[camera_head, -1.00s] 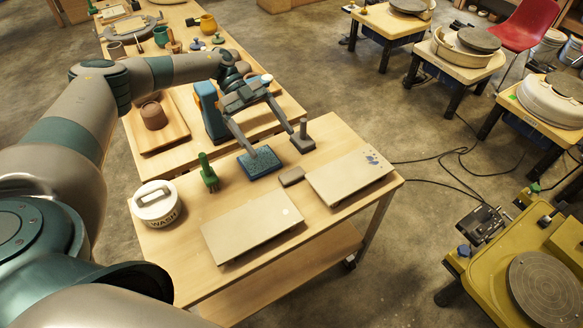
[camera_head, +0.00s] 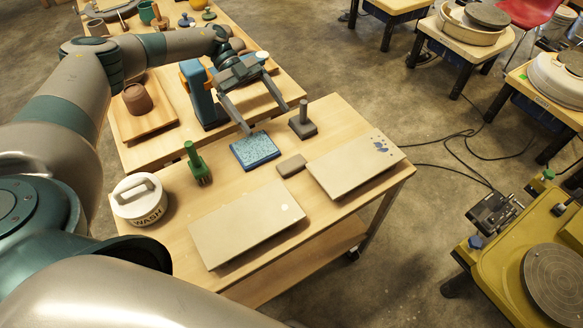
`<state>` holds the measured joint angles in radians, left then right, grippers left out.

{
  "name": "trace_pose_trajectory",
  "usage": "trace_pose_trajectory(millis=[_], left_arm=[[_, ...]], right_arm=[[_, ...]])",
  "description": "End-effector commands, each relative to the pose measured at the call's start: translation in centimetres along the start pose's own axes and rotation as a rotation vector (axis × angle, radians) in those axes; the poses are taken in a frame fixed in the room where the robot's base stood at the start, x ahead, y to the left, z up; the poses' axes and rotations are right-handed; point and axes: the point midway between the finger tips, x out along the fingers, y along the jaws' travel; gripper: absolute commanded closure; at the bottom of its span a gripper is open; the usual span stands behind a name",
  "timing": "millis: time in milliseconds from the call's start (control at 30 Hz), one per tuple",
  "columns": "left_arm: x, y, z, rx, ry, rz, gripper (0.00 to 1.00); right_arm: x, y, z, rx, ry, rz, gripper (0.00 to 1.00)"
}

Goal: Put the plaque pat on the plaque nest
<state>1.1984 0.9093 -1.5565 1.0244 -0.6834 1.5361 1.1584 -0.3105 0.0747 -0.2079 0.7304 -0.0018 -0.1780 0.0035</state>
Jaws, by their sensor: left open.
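A small grey-brown rounded block (camera_head: 291,166), which may be the plaque pat, lies flat on the front table between two pale boards. One pale board (camera_head: 245,222) has a small white spot. The other (camera_head: 353,164) has blue-grey spots at its far right corner. I cannot tell for sure which thing is the plaque nest. A blue speckled square slab (camera_head: 255,151) lies left of the small block. My left gripper (camera_head: 267,119) is open and empty, fingers pointing down, with one fingertip near the slab's back edge. My right gripper is out of view.
A grey stamp-like tool (camera_head: 302,124) with an upright handle stands just right of the gripper. A green brush (camera_head: 197,163) and a white WASH pot (camera_head: 139,199) stand at left. A blue upright device (camera_head: 203,95) and a wooden tray (camera_head: 146,117) with a brown cup are behind.

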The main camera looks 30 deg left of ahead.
Motion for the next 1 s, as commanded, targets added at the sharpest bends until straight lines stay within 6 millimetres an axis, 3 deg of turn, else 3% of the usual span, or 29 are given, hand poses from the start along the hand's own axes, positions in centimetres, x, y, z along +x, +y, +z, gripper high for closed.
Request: trace_pose_trajectory(millis=[100,300,767,1000], left_arm=[[1.2,0.0,1.7,0.0,0.0,0.0,0.09],[2.0,0.0,2.9,0.0,0.0,0.0,0.09],[2.0,0.0,2.9,0.0,0.0,0.0,0.09],[3.2,0.0,2.8,0.0,0.001,0.002,0.09]], right_arm=[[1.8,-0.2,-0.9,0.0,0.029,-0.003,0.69],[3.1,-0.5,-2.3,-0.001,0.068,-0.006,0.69],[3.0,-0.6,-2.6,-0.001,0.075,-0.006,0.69],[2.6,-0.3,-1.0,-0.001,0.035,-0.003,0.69]])
